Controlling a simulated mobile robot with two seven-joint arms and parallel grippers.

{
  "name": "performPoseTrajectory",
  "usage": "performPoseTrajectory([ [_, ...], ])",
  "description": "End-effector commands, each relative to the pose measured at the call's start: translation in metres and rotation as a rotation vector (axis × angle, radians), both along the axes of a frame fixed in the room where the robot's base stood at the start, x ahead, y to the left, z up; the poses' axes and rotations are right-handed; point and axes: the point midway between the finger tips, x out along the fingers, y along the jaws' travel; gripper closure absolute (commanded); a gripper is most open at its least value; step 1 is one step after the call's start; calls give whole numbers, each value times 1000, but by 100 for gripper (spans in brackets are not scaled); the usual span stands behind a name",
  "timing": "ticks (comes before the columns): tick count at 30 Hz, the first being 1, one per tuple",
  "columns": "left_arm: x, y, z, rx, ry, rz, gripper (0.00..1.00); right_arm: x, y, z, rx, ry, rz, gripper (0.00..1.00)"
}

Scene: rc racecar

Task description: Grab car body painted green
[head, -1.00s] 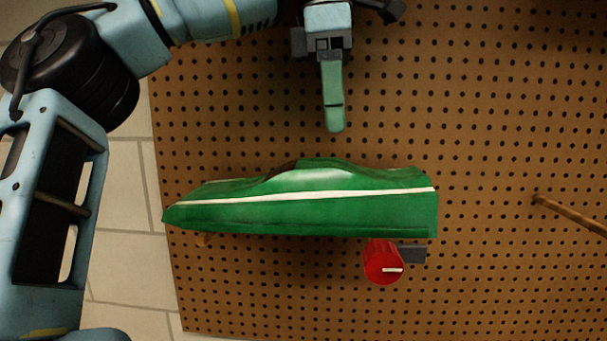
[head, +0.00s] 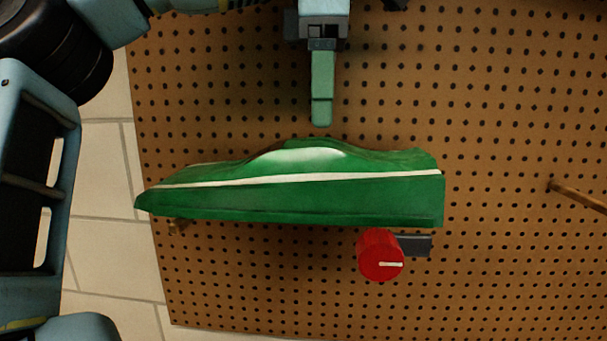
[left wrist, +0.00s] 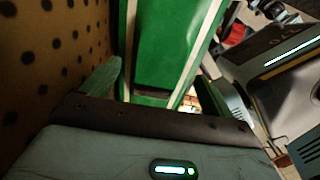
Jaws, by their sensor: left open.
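The green car body (head: 310,200) with a white stripe sits on the brown pegboard, lying lengthwise across the head view. My left gripper (head: 321,122) hangs above it in the head view, with one green finger visible and its tip a little short of the body's upper edge. In the left wrist view the fingers (left wrist: 152,88) are apart, and the green car body (left wrist: 166,50) shows ahead between them. They do not appear to grip it. My right gripper is not in view.
The brown pegboard (head: 500,120) fills most of the background. A red cylinder (head: 380,256) with a white mark sticks out just below the car body, next to a dark block (head: 417,245). A wooden peg (head: 578,195) juts out at the right. Pale tiles lie at the left.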

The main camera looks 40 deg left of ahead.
Motion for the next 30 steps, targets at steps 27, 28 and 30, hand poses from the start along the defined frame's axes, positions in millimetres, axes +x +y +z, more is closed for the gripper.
performPoseTrajectory([
  [27, -1, -1, -51, -1, -2, 0, 16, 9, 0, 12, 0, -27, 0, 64],
  [28, -1, -1, -51, -1, -2, 0, 20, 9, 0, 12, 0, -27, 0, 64],
  [30, -1, -1, -51, -1, -2, 0, 29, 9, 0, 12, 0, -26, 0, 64],
])
